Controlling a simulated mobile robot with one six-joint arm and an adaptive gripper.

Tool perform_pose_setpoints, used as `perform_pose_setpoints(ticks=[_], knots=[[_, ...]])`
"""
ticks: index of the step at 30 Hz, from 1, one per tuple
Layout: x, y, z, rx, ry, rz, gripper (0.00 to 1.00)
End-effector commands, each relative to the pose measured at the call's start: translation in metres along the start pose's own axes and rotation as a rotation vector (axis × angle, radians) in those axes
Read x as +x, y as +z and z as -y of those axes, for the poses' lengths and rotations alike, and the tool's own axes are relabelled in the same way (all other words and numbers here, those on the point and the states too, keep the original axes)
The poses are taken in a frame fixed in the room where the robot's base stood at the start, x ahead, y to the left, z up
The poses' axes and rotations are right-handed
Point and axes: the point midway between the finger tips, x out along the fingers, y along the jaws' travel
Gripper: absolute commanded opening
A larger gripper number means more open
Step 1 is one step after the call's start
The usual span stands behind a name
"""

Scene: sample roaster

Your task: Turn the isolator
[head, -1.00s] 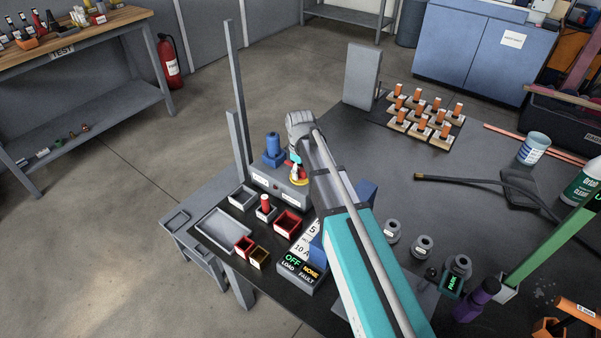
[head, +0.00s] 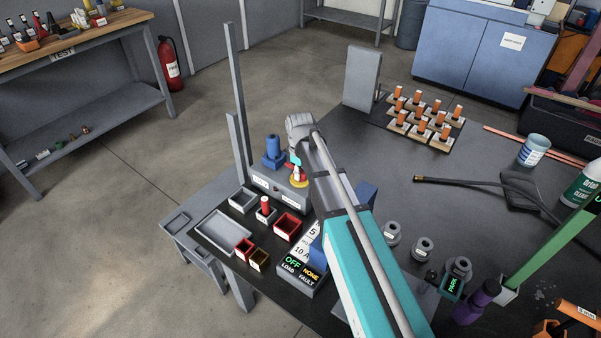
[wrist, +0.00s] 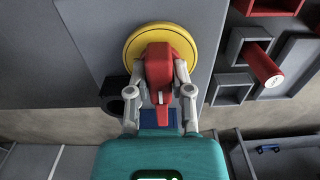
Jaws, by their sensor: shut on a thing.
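The isolator is a red handle (wrist: 158,66) on a round yellow plate (wrist: 131,52), set on a grey box face, in the upper middle of the wrist view. My gripper (wrist: 160,85) is shut on the red handle, with one finger on each side of it. In the head view the yellow plate (head: 299,183) shows on the grey box (head: 268,187), and my gripper (head: 297,168) is at it, partly hidden by my arm. The handle's exact angle is hard to tell.
A blue cylinder (head: 273,150) stands on the box behind. Orange-topped pieces (head: 438,133) stand at the back right.

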Motion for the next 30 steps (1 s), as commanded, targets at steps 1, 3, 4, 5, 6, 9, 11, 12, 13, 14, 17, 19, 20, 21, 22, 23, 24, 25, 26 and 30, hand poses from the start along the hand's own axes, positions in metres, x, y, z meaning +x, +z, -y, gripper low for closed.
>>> perform_pose_setpoints(ticks=[1, 3, 4, 5, 6, 9, 11, 12, 13, 14, 17, 19, 20, 21, 22, 23, 24, 25, 26, 30], knots=[[0.0001, 0.0001, 0.0000, 0.010, 0.000, 0.000, 0.00], [0.0001, 0.0001, 0.0000, 0.032, 0.000, 0.000, 0.00], [0.0001, 0.0001, 0.0000, 0.042, 0.000, 0.000, 0.00], [0.0001, 0.0001, 0.0000, 0.055, 0.000, 0.000, 0.00], [0.0001, 0.0001, 0.0001, 0.073, 0.000, 0.000, 0.00], [0.0001, 0.0001, 0.0001, 0.131, 0.000, 0.000, 0.00], [0.0001, 0.0001, 0.0001, 0.171, 0.000, 0.000, 0.00], [0.0001, 0.0001, 0.0001, 0.201, 0.000, 0.000, 0.00], [0.0001, 0.0001, 0.0001, 0.226, 0.000, 0.000, 0.00], [0.0001, 0.0001, 0.0001, 0.251, 0.000, 0.000, 0.00], [0.0001, 0.0002, 0.0002, 0.338, 0.000, 0.000, 0.00], [0.0001, 0.0001, 0.0001, 0.404, 0.000, 0.000, 0.00], [0.0001, 0.0001, 0.0001, 0.432, 0.000, 0.000, 0.00], [0.0001, 0.0001, 0.0001, 0.471, 0.000, 0.000, 0.00], [0.0001, 0.0001, 0.0001, 0.499, 0.000, 0.000, 0.00], [0.0001, 0.0002, 0.0002, 0.527, 0.000, 0.000, 0.00], [0.0001, 0.0002, 0.0002, 0.566, 0.000, 0.000, 0.00], [0.0001, 0.0002, 0.0002, 0.594, 0.000, 0.000, 0.00], [0.0001, 0.0002, 0.0002, 0.622, 0.000, 0.000, 0.00], [0.0001, 0.0001, 0.0002, 0.756, 0.000, 0.000, 0.00]])
